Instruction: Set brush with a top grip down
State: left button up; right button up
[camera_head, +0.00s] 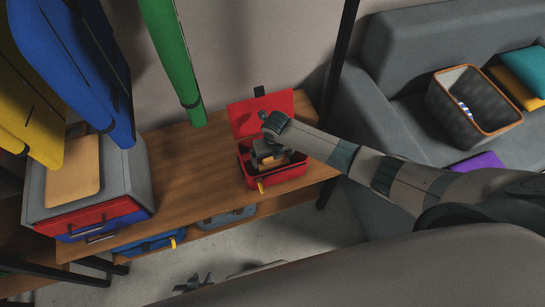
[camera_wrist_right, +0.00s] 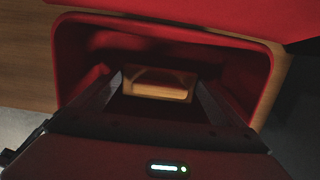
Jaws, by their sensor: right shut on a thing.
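My right gripper (camera_head: 268,163) points down into the open red box (camera_head: 290,178) on the wooden shelf. It is shut on the brush (camera_wrist_right: 157,84), a tan block that shows between the fingertips in the right wrist view. The fingers (camera_wrist_right: 160,88) are inside the box walls. The brush's bristles are hidden, and I cannot tell whether it touches the box floor. My left gripper (camera_head: 193,284) is low in the head view, away from the box; its jaw opening is unclear.
The red lid (camera_head: 262,112) stands raised behind the box. A grey case (camera_head: 118,175) with a tan board (camera_head: 74,172) stands left on the shelf (camera_head: 190,165). A sofa with a basket (camera_head: 474,106) is right. The shelf middle is clear.

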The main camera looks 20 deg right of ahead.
aim_at(274, 164)
jog(key=o, duration=0.6)
jog(key=shift+f, duration=0.1)
pick_arm(q)
jog(key=shift+s+f, duration=0.1)
jog(key=shift+s, duration=0.05)
pick_arm(e)
jog(key=shift+o, duration=0.6)
pick_arm(q)
jog(key=shift+s+a, duration=0.1)
pick_arm(e)
jog(key=shift+r, duration=0.5)
pick_arm(q)
jog(key=shift+w+d+r+p, duration=0.2)
jog(key=shift+d+p, duration=0.15)
jog(key=shift+p, duration=0.05)
pick_arm(e)
notch_tip(274, 164, up, 11)
jog(key=s, duration=0.1)
jog(key=shift+s, duration=0.35)
pick_arm(q)
jog(key=shift+w+r, duration=0.1)
pick_arm(e)
jog(key=shift+r, duration=0.1)
